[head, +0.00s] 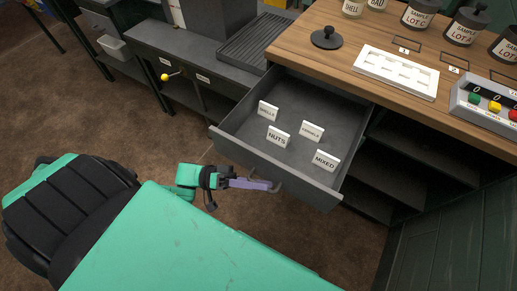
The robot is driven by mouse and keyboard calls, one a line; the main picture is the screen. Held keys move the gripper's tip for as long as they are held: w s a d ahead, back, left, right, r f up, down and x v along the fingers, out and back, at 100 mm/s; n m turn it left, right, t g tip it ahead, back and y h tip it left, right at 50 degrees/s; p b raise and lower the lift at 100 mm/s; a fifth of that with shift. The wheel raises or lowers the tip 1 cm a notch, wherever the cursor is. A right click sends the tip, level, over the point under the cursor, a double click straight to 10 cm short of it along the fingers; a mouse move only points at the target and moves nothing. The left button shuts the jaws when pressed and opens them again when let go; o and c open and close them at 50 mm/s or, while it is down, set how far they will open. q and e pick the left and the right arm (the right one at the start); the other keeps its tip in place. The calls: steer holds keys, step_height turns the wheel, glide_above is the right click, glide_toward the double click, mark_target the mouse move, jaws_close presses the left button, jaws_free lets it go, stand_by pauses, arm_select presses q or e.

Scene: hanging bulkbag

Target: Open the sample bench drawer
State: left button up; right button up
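The sample bench drawer (222,140) is pulled out from under the wooden bench top (290,45), and its grey inside shows. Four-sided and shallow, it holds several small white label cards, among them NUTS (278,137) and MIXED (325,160). My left gripper (264,185) is at the outer face of the drawer front, with its purple-grey fingers at the dark drawer handle (277,187). The fingers and handle overlap and are small here, so I cannot tell whether they are closed on it. My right gripper is not in view.
On the bench top are a white tray (397,72), a dark knobbed lid (326,38), sample jars (466,26) and a button box (489,100). Open shelves (425,150) lie right of the drawer. A lower grey bench (205,62) stands left. Brown floor is clear in front.

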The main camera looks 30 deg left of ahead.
arm_select(q)
steer(key=b+v, duration=0.3)
steer(key=v, duration=1.1)
steer(key=shift+s+a, duration=0.15)
steer(key=shift+a, duration=0.1)
